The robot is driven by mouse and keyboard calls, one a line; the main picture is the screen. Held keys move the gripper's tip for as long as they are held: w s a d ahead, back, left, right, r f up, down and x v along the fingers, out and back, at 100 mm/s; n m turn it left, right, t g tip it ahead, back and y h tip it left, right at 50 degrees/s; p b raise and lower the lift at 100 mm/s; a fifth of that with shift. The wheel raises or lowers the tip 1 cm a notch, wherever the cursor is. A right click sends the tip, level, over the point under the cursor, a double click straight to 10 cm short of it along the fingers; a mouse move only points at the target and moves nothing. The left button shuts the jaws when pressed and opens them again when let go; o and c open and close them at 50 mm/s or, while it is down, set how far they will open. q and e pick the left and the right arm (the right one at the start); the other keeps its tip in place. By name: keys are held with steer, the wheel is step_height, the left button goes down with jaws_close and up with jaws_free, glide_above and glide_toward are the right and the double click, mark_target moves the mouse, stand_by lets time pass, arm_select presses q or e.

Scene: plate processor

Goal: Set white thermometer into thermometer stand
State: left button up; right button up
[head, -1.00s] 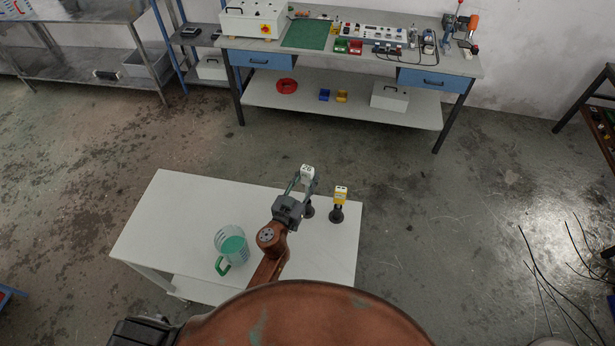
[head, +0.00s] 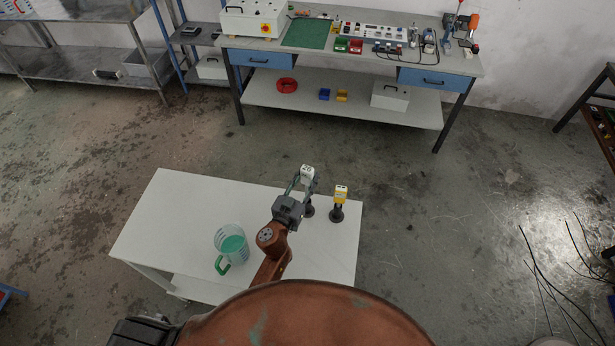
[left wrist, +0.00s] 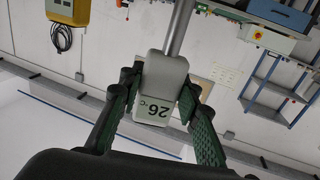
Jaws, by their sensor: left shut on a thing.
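The white thermometer (head: 307,173) is held upright-looking above the right part of the white table. My left gripper (head: 302,183) is shut on its head. In the left wrist view the thermometer (left wrist: 160,85) sits between the green-padded fingers (left wrist: 154,108), its display reading 26 °C upside down. Its metal stem runs to the top of that picture. A black thermometer stand (head: 308,211) is below the gripper, partly hidden by it; I cannot tell whether the stem is in it. A yellow thermometer (head: 340,193) stands in a second black stand (head: 337,214) to the right.
A clear jug with green contents and handle (head: 231,243) stands on the white table (head: 170,220), left of my arm. The table's left part is clear. A workbench (head: 360,52) with tools and boxes stands at the back, across open floor.

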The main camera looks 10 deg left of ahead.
mark_target(306, 188)
arm_select(q)
steer(key=shift+f, duration=0.15)
steer(key=shift+f+b, duration=0.65)
steer(key=shift+f, duration=0.1)
steer(key=shift+f+b, duration=0.55)
steer(key=shift+b, duration=0.05)
steer(key=shift+f+b, duration=0.95)
steer(key=shift+f, duration=0.4)
steer(key=shift+f+b, duration=1.1)
steer(key=shift+b, duration=0.05)
